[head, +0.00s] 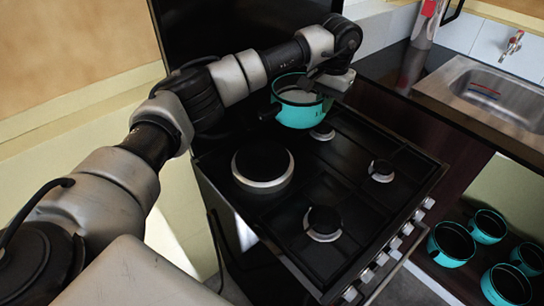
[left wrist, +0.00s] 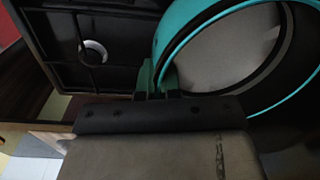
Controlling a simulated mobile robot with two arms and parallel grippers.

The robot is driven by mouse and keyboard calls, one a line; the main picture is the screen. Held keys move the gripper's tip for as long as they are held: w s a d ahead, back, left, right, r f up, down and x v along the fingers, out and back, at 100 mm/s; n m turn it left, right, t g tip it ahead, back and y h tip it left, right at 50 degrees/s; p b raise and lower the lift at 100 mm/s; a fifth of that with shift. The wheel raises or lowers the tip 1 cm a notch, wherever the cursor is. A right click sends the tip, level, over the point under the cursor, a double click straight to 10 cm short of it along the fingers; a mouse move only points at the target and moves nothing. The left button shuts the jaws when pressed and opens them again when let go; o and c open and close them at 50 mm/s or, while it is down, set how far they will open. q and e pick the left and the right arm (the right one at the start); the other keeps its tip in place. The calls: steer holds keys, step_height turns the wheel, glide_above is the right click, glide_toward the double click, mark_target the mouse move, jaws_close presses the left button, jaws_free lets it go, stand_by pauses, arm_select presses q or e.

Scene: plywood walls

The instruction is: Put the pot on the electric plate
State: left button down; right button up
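The teal pot (head: 297,115), with a dark handle, is over the back part of the stove, and I cannot tell whether it touches the hob. It fills the upper right of the left wrist view (left wrist: 168,42), with its open, pale inside showing. My left gripper (head: 310,84) is at the pot's rim on the far right side; in the left wrist view its fingers (left wrist: 158,80) appear shut on the pot's wall. The electric plate (head: 262,163), a large dark disc with a silver ring, is bare, in front and left of the pot. My right gripper is not in view.
The black stove (head: 345,205) also has several smaller burners, one (head: 322,132) close below the pot. Knobs line its right edge. A sink (head: 490,95) is at the right. Several teal pots (head: 452,246) stand low at the lower right.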

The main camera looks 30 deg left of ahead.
arm_select(q)
steer(key=s+a+f+p, duration=0.1)
steer(key=s+f, duration=0.2)
steer(key=s+a+f+p, duration=0.2)
steer(key=s+f, duration=0.1)
steer(key=s+a+f+p, duration=0.2)
steer(key=s+f, duration=0.1)
steer(key=s, duration=0.1)
steer(key=shift+a+f, duration=0.15)
steer(key=shift+f, duration=0.2)
steer(key=shift+w+f, duration=0.1)
steer(key=shift+f, duration=0.25)
steer(key=c, duration=1.7)
jaws_free()
steer(key=shift+f, duration=0.15)
steer(key=o, duration=0.4)
steer(key=shift+c, duration=0.2)
